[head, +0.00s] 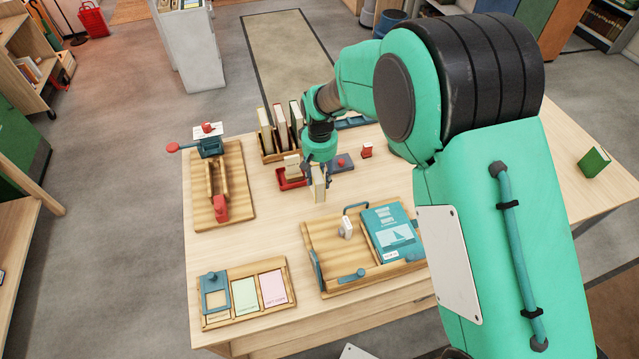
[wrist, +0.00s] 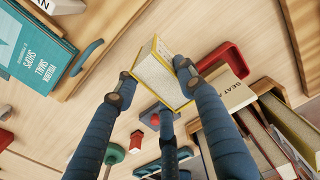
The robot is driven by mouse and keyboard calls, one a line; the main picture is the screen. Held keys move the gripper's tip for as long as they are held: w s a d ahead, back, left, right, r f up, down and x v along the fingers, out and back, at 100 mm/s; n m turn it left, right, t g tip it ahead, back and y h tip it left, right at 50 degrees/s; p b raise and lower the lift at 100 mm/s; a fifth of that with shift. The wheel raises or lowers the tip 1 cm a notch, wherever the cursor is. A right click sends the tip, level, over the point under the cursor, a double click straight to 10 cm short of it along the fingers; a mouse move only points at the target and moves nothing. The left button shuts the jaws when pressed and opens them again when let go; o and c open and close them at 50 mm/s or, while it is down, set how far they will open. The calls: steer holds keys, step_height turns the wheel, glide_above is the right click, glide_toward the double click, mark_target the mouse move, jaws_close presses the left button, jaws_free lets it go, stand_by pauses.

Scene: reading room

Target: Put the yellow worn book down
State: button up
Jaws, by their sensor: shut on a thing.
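The yellow worn book (head: 319,186) is small and upright, with pale page edges and a yellow cover. My gripper (head: 318,168) is shut on it from above, over the middle of the light wood table (head: 270,215).
A red holder (head: 288,184) with a pale block stands just left of the book, and a rack of upright books (head: 268,155) behind it. A wooden tray (head: 318,232) with a teal book (head: 392,230) lies in front. Bare table shows left of this tray.

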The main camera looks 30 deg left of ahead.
steer(key=shift+f+b, duration=0.35)
steer(key=shift+f, duration=1.5)
steer(key=o, duration=1.3)
steer(key=shift+f, duration=0.15)
step_height(320, 180, up, 12)
steer(key=shift+r+p, duration=0.15)
steer(key=shift+p, duration=0.9)
